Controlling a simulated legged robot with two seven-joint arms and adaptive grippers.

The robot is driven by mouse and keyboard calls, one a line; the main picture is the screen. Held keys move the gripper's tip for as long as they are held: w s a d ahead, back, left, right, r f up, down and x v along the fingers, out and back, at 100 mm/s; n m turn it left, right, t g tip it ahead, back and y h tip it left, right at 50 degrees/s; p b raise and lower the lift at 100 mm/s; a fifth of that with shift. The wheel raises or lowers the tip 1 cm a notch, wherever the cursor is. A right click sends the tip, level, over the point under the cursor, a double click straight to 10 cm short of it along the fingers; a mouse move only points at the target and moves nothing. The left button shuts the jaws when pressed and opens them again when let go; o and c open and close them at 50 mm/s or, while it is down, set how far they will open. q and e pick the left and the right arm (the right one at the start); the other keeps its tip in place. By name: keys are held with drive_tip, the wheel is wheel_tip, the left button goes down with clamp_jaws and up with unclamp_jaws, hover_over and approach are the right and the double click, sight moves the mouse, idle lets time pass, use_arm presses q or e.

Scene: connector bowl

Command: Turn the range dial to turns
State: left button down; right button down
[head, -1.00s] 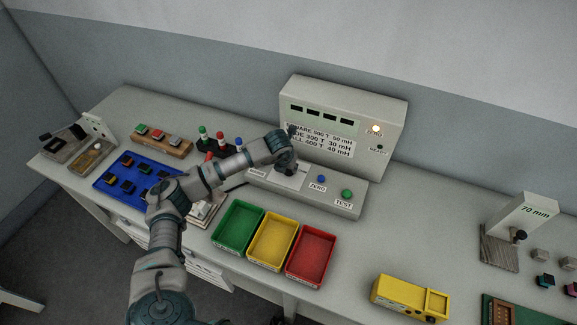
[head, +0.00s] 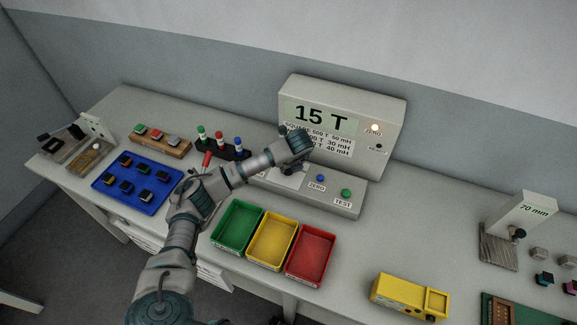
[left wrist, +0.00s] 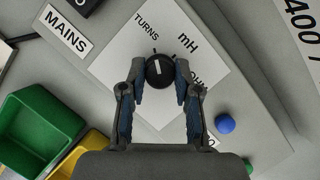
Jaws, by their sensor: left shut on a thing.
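The black range dial (left wrist: 159,71) sits on a white plate (left wrist: 112,68) marked TURNS, mH and OHM in the left wrist view. Its white pointer line is aimed up the picture, slightly left, towards TURNS. My left gripper (left wrist: 160,80) is shut on the dial, one finger on each side. In the head view my left gripper (head: 293,165) is at the meter's base, and my wrist hides much of the dial. The meter (head: 397,120) has a lit display (head: 320,116) reading 15 T. My right gripper is not in view.
A blue ZERO button (head: 320,178) and a green TEST button (head: 346,193) are right of the dial. Green (head: 219,238), yellow (head: 252,250) and red (head: 292,268) trays stand in front. A rack with coloured handles (head: 238,154) is left of the meter.

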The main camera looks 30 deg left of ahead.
use_arm(q)
drive_tip(key=shift+s+d+f, duration=0.1)
drive_tip(key=shift+f, duration=0.05)
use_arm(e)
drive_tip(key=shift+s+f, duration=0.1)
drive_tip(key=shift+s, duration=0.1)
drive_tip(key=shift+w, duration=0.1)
use_arm(q)
drive_tip(key=c, duration=1)
unclamp_jaws()
drive_tip(key=shift+c, duration=0.2)
drive_tip(key=shift+o, duration=1)
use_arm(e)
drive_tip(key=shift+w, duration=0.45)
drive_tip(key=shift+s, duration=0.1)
use_arm(q)
drive_tip(key=shift+r, duration=0.3)
drive_tip(key=v, duration=1.1)
drive_tip(key=shift+r, duration=0.15)
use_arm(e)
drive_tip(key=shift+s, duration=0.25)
use_arm(q)
drive_tip(key=shift+d, duration=0.1)
